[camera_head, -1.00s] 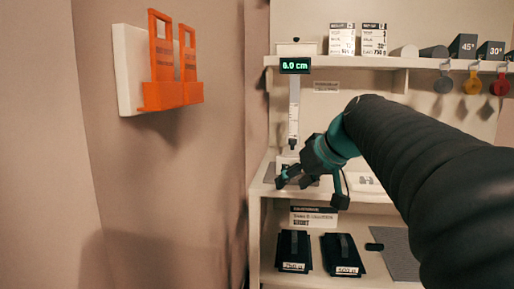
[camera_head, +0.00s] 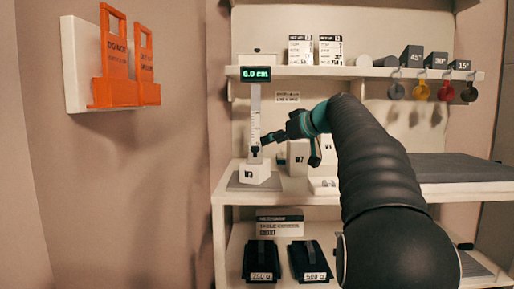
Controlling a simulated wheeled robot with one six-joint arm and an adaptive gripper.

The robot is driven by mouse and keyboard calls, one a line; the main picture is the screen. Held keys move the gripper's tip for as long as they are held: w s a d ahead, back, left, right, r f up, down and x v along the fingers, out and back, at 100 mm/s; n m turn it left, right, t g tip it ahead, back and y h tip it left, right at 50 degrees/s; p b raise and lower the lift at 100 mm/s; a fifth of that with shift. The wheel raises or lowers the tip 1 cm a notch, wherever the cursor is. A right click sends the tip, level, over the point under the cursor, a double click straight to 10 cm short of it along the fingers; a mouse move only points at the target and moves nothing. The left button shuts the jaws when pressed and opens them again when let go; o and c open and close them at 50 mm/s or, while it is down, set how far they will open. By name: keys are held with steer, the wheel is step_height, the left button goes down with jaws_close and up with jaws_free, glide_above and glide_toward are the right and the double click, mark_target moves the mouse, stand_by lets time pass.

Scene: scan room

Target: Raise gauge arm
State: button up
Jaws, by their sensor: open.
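The height gauge is an upright pale post with a scale (camera_head: 255,115), standing at the left end of the shelf unit's counter. Its green display (camera_head: 255,74) seems to read 6.0 cm. A small dark piece, apparently the gauge arm (camera_head: 256,151), sits low on the post, just above a white block (camera_head: 255,173). My gripper (camera_head: 289,148) is open and empty, just right of the post. One finger reaches left close to the gauge arm and the other hangs down. I cannot tell whether the finger touches it.
White blocks (camera_head: 299,151) stand behind my gripper on the counter. A dark mat (camera_head: 460,167) lies at right. The upper shelf (camera_head: 300,71) holds boxes and angle blocks, with coloured tags hanging below. Black weights (camera_head: 262,262) lie on the lower shelf. Orange holders (camera_head: 115,65) hang on the left wall.

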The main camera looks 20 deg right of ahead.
mark_target(257, 147)
steer(key=x, duration=0.7)
steer(key=shift+w+a+f, duration=0.15)
steer(key=shift+w+f, duration=0.05)
steer(key=shift+w, duration=0.15)
jaws_close()
